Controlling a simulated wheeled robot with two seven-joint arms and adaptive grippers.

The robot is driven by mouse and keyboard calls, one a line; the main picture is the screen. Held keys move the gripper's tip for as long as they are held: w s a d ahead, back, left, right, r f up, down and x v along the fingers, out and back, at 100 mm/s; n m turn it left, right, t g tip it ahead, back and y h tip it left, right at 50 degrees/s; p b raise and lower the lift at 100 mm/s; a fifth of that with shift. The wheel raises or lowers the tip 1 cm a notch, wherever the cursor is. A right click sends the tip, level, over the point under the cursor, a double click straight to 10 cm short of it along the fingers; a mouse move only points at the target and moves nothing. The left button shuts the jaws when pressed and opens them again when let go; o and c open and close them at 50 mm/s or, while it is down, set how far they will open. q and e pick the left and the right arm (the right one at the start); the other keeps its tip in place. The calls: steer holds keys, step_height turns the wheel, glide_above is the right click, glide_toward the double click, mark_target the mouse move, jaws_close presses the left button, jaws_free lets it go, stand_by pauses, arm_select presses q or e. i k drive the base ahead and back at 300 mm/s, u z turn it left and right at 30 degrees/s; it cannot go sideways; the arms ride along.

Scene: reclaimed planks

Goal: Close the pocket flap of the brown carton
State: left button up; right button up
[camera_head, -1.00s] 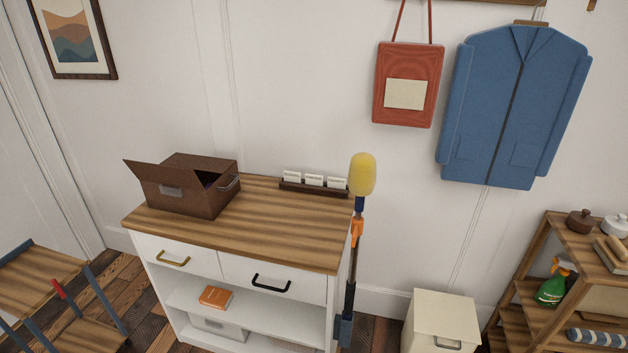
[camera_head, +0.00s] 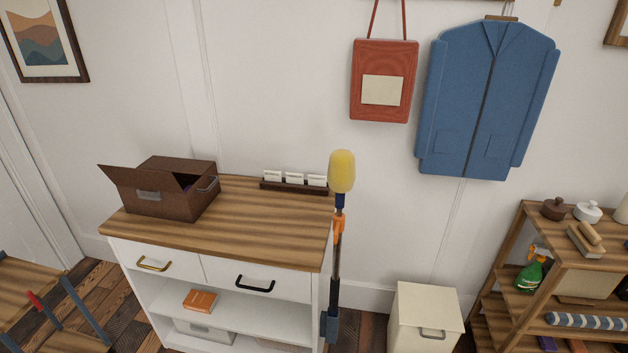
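The brown carton (camera_head: 178,196) sits on the left part of the wooden top of a white cabinet. Its flap (camera_head: 122,176) on the left stands open, slanting up and outward to the left. The carton's top is partly open, with a dark inside and something purplish just showing. It has a grey plate on its front and a metal handle on its right side. Neither of my grippers is in view.
The cabinet top (camera_head: 255,235) is bare in front and right of the carton. A dark card rack (camera_head: 293,187) stands at its back. A yellow-headed duster (camera_head: 341,172) stands upright at the cabinet's right side. A cream bin (camera_head: 425,310) and wooden shelf (camera_head: 515,235) are farther right.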

mark_target(158, 181)
steer(key=k, duration=0.6)
steer(key=u, duration=0.8)
steer(key=i, duration=1.3)
steer(key=z, duration=0.05)
